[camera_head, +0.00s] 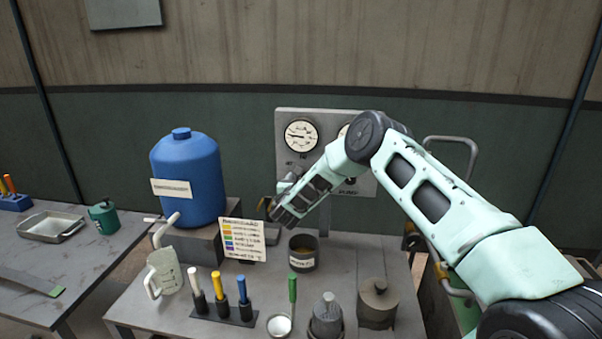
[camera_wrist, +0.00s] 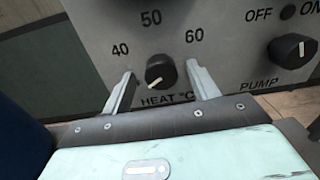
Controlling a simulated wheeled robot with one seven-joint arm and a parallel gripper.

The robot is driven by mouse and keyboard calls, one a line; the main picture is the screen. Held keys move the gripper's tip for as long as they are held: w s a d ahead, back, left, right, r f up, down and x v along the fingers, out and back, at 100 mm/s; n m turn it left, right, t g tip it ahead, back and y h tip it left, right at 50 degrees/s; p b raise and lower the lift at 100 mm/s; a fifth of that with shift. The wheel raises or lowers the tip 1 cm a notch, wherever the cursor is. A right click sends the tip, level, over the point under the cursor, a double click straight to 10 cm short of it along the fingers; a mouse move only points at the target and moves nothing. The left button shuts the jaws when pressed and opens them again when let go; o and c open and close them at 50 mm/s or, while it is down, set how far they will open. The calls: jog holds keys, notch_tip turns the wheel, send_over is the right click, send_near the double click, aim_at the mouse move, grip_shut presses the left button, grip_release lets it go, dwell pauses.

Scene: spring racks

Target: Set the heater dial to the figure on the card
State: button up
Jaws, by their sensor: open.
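The heater dial (camera_wrist: 160,70) is a small black knob with a white mark, above the label HEAT °C. The figures 40, 50 and 60 stand around it on the grey panel (camera_wrist: 105,15). The mark shows on the knob's lower front face; I cannot tell its exact setting. My gripper (camera_wrist: 160,78) is open, with one finger on either side of the dial and no clear contact. In the head view my arm hides the dial.
A PUMP knob (camera_wrist: 293,48) with OFF and ON marks sits right of the dial. A round gauge (camera_head: 301,136) is on the panel. A blue tank (camera_head: 188,165), a rack of coloured handles (camera_head: 222,314), a dark pot (camera_head: 303,262) and lidded vessels crowd the table.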

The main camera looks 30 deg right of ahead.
jog(key=shift+w+d, duration=0.4)
jog(key=c, duration=1)
jog(key=shift+f, duration=0.1)
jog(key=b, duration=0.4)
jog(key=shift+f+m, duration=0.25)
jog(key=shift+m, duration=0.05)
